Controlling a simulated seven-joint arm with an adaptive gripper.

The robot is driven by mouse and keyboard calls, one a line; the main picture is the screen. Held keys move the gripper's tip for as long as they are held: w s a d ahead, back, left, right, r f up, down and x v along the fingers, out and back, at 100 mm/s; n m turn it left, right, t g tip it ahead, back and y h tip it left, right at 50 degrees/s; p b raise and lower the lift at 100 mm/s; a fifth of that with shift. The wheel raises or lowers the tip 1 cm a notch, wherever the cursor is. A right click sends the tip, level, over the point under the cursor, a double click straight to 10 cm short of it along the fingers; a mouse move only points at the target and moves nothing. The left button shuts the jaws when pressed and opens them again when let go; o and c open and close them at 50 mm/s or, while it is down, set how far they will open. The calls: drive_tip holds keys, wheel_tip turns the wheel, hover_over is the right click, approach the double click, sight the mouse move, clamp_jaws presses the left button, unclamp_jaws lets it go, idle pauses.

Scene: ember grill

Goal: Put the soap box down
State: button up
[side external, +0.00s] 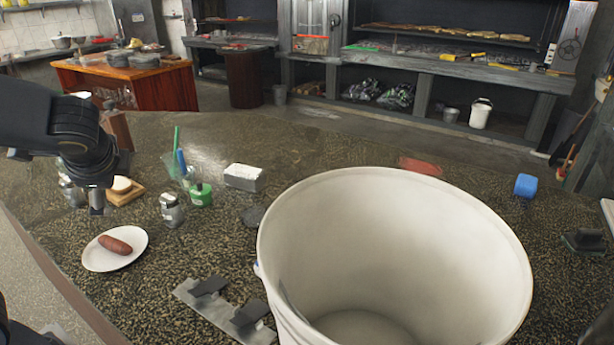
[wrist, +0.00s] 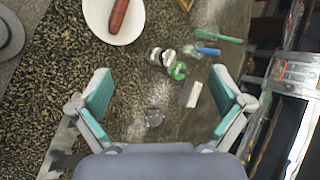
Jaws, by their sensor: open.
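The soap box is probably the white-grey box (side external: 244,177) resting on the speckled counter (side external: 140,285), behind a dark round disc and to the right of a green bottle. It also shows in the wrist view (wrist: 191,94), lying between the lines of my two fingers. My gripper (wrist: 161,82) has its teal-padded fingers spread wide with nothing held between them. In the side view my gripper (side external: 97,202) is at the left, above the counter and well to the left of the box. Its fingers are hard to make out there.
A large white bucket (side external: 285,235) fills the right foreground. A white plate (side external: 95,260) holds a sausage (side external: 115,245). A shaker (side external: 172,210), a green bottle (side external: 200,194) and a dark disc (side external: 252,216) stand near the box. A blue block (side external: 525,186) sits far right.

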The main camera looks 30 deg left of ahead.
drive_tip(key=w+d+f+m+t+y, duration=0.25)
drive_tip(key=w+d+m, duration=0.25)
drive_tip(key=w+m, duration=0.3)
drive_tip(key=m+t+h, duration=0.5)
drive_tip(key=m+t, duration=0.2)
drive_tip(key=m, duration=0.7)
hover_over(269, 295)
drive_tip(key=shift+g, duration=0.25)
wheel_tip(269, 295, down, 15)
drive_tip(key=shift+a, duration=0.1)
drive_tip(key=shift+f+m+h, duration=0.2)
drive_tip(key=shift+m+h, duration=0.1)
drive_tip(key=shift+h, duration=0.05)
drive_tip(key=x, duration=0.7)
drive_tip(key=shift+s+f, duration=0.1)
drive_tip(key=shift+f, duration=0.2)
drive_tip(key=c, duration=1.5)
drive_tip(key=shift+r, duration=0.1)
drive_tip(key=shift+c, duration=0.2)
